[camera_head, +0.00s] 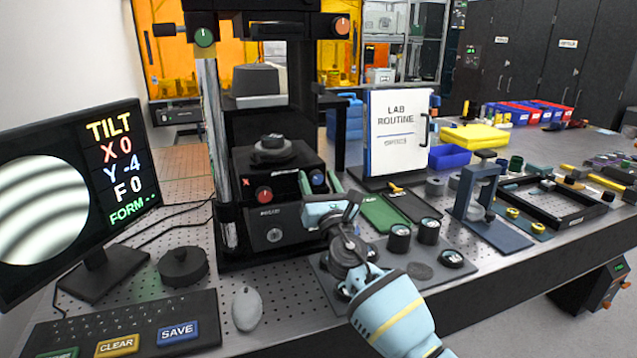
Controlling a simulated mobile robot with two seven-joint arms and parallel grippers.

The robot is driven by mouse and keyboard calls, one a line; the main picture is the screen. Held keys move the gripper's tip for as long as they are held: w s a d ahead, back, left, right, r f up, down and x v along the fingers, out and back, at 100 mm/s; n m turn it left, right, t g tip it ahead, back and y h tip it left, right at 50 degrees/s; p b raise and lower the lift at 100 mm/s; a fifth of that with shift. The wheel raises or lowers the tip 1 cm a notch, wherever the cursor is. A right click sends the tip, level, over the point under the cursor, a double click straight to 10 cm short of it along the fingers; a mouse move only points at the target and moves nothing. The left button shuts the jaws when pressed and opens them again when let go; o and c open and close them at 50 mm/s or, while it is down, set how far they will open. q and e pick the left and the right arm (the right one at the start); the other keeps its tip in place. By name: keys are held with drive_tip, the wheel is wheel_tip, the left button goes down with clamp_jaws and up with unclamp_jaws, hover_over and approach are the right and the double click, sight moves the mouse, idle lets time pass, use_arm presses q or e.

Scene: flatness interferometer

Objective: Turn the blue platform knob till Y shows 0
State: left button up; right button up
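The blue platform knob (318,177) is on the right front of the interferometer's dark platform (275,160). My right gripper (319,184) reaches up to it from the lower right. Its two fingers stand apart, one on each side of the knob in this view; I cannot tell whether they touch it. The monitor (70,190) at the left reads TILT, X 0, Y -4, F 0, FORM with dashes, beside curved grey fringes. A red knob (264,195), marked X, is on the platform's left front. My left gripper is out of view.
A keyboard (130,330) with CLEAR and SAVE keys and a grey mouse (247,308) lie at the front left. Black weights (399,239) stand right of my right gripper. A LAB ROUTINE board (397,130) stands behind. A green knob (204,37) is high up.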

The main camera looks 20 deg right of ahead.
drive_tip(key=c, duration=0.9)
drive_tip(key=shift+c, duration=0.2)
drive_tip(key=shift+m, duration=0.4)
drive_tip(key=m+h, duration=0.1)
drive_tip(key=m, duration=0.2)
drive_tip(key=m+g+h, duration=0.1)
drive_tip(key=m+h, duration=0.1)
drive_tip(key=m, duration=0.1)
drive_tip(key=shift+a, duration=0.1)
drive_tip(key=shift+m+g+h, duration=0.4)
drive_tip(key=shift+m+h, duration=0.15)
drive_tip(key=shift+m, duration=0.95)
drive_tip(key=shift+m+g+h, duration=0.4)
drive_tip(key=shift+m+h, duration=0.15)
drive_tip(key=shift+m, duration=0.95)
drive_tip(key=o, duration=1)
drive_tip(key=shift+c, duration=0.2)
